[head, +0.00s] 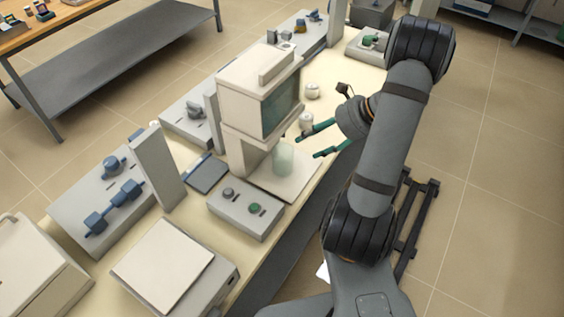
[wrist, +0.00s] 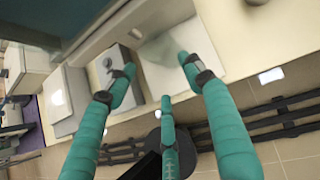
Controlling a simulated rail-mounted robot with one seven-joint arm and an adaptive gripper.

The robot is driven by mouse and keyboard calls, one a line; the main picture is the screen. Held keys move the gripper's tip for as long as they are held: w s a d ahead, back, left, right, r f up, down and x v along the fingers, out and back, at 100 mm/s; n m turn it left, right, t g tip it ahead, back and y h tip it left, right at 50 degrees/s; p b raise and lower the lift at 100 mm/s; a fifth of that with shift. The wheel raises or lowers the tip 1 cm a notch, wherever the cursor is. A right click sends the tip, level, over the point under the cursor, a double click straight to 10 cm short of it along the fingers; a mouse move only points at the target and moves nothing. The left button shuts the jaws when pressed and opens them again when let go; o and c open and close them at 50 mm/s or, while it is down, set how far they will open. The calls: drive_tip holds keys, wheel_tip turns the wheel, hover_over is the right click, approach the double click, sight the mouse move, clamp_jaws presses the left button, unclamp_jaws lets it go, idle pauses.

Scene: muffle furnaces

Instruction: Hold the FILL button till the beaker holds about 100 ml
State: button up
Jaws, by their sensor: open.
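A translucent pale green beaker (head: 283,158) stands upright on the white base plate (head: 301,186) under a tall cream dispenser (head: 245,99). Its contents and any scale marks are too small to read. A grey control box (head: 235,221) in front of the base carries a grey knob (head: 228,192) and a green button (head: 255,208); no FILL label is readable. My gripper (head: 308,147) is open and empty, its green fingers apart to the right of the beaker. In the wrist view the beaker (wrist: 157,49) is blurred beyond the fingertips, with the control box (wrist: 119,84) partly behind the left finger.
A grey post (head: 155,168) and a dark flat pad (head: 206,174) stand left of the dispenser. A white-topped unit (head: 163,264) sits at the bench's near end. Small white pots (head: 312,91) stand behind my fingers.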

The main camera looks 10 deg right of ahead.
clamp_jaws()
idle(0.5)
idle(1.3)
